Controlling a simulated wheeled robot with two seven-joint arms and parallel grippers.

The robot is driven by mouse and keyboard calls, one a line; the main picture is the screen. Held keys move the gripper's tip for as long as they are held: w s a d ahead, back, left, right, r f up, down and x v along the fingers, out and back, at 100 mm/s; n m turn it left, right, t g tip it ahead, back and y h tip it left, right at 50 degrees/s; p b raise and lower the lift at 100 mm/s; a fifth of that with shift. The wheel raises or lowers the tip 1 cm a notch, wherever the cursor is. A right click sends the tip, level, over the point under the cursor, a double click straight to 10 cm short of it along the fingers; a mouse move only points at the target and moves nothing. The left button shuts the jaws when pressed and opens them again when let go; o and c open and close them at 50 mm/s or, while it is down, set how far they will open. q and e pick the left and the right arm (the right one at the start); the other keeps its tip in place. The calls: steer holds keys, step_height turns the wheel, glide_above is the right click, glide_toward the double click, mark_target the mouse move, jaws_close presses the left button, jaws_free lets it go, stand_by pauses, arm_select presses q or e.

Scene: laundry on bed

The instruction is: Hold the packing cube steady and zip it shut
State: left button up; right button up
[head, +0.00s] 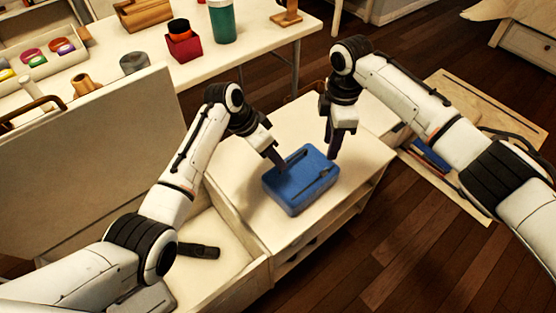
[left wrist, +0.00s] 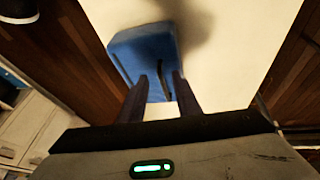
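The blue packing cube (head: 303,187) lies flat on the pale cabinet top, with dark strips along two parts of its upper face. My left gripper (head: 279,162) points down at the cube's far left corner. In the left wrist view the cube (left wrist: 133,48) extends beyond and between my left fingertips (left wrist: 160,84). These fingers are apart, with blue cloth and a dark strip visible between them; contact is unclear. My right gripper (head: 332,150) points down beside the cube's far right corner. Its finger gap cannot be made out. No zip pull is clearly distinguishable.
The cabinet top (head: 285,120) is clear around the cube. A dark object (head: 198,250) lies in the lower compartment at left. A white table (head: 260,40) behind holds a green jar (head: 222,22) and a red box (head: 184,46). Wooden floor lies at right.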

mark_target(279, 172)
arm_select(q)
steer(key=shift+x, duration=1.85)
steer(key=shift+c, duration=0.5)
jaws_close()
